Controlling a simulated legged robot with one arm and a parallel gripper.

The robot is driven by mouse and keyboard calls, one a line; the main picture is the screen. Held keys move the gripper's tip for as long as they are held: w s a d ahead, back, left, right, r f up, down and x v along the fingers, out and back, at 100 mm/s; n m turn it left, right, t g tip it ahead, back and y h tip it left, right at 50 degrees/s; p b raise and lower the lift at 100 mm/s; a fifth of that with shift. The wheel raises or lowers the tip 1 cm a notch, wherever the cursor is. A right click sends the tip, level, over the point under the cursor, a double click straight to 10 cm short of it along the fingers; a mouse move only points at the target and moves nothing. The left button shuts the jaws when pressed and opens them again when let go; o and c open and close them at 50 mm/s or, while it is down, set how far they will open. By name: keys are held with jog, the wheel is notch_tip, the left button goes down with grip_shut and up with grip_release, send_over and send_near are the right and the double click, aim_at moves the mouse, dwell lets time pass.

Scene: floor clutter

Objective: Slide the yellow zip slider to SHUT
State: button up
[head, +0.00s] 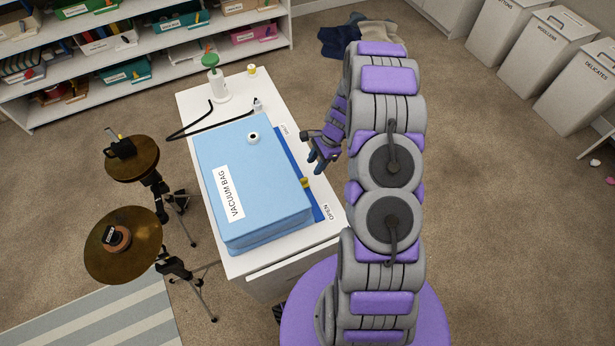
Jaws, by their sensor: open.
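The light blue vacuum bag (240,185) lies on a white table. A darker blue zip strip (292,160) runs along its right edge. The small yellow zip slider (305,183) sits on this strip, nearer the OPEN label (325,212) at the front than the SHUT label (284,130) at the back. My gripper (313,155) is open, just right of the strip and a little behind the slider. It appears apart from the slider and holds nothing visible. My arm rises at the right; its finger details are small.
A green-topped bottle (215,80), a small yellow-topped container (251,70) and a black hose (200,128) are on the white table (190,103) behind the bag. Cymbals (122,245) stand at left. Shelves (150,45) line the back. Carpet right of my arm is mostly clear.

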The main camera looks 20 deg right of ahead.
aim_at(305, 178)
jog(key=x, duration=0.2)
jog(key=a+x, duration=0.1)
jog(key=x, duration=0.2)
jog(key=b+x, duration=0.1)
jog(key=x, duration=0.2)
jog(key=shift+a+r, duration=0.35)
jog(key=shift+r, duration=0.1)
jog(key=shift+d+f, duration=0.15)
jog(key=shift+d, duration=0.65)
jog(key=shift+a, duration=0.65)
jog(key=c, duration=0.6)
grip_shut()
jog(key=shift+d, duration=0.1)
jog(key=shift+d, duration=0.1)
